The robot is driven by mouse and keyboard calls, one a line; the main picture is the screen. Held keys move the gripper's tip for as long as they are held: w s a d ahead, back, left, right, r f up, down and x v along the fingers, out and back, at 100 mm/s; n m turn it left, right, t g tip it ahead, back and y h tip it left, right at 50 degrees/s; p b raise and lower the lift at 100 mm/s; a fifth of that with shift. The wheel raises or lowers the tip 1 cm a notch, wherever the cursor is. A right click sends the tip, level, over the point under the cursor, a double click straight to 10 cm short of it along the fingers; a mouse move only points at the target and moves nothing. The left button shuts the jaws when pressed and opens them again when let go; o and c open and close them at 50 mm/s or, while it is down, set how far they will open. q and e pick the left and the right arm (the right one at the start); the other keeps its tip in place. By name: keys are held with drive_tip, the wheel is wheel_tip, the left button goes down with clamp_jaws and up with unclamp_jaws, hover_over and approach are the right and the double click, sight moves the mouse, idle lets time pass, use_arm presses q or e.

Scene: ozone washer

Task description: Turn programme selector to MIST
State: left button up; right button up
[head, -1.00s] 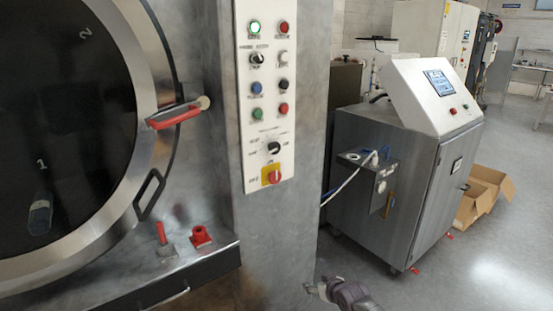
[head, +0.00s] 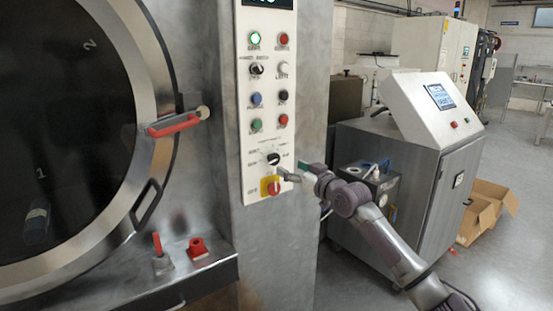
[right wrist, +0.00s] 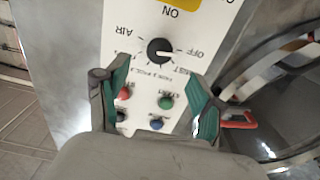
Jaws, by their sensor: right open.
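The programme selector is a black knob (head: 273,158) with a white pointer, low on the white control panel (head: 245,100). In the right wrist view the knob (right wrist: 159,51) appears upside down, its pointer towards the right, near the OFF label. AIR is legible to its left; the lettering below is hard to read and I cannot make out MIST. My right gripper (head: 289,175) is just below and right of the knob in the head view. In the right wrist view its open fingers (right wrist: 159,70) are apart and empty, with the knob ahead between their tips. My left gripper is not in view.
A red switch on a yellow plate (head: 271,187) sits right below the selector. Several push buttons and a small switch (head: 256,70) are above it. The round door's red handle (head: 174,124) sticks out at left. A grey cabinet (head: 420,165) stands behind my right arm.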

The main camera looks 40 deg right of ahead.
sight(276, 160)
drive_tip(key=w, duration=0.2)
drive_tip(key=w+p, duration=0.1)
drive_tip(key=w, duration=0.2)
drive_tip(key=w+d, duration=0.1)
drive_tip(key=w, duration=0.2)
drive_tip(key=c, duration=1.1)
drive_tip(key=shift+m, duration=0.4)
drive_tip(key=m+p, duration=0.1)
drive_tip(key=m, duration=0.1)
drive_tip(key=shift+m, duration=0.4)
drive_tip(key=shift+m+p, duration=0.6)
drive_tip(key=shift+m, duration=1.5)
drive_tip(key=shift+f, duration=0.1)
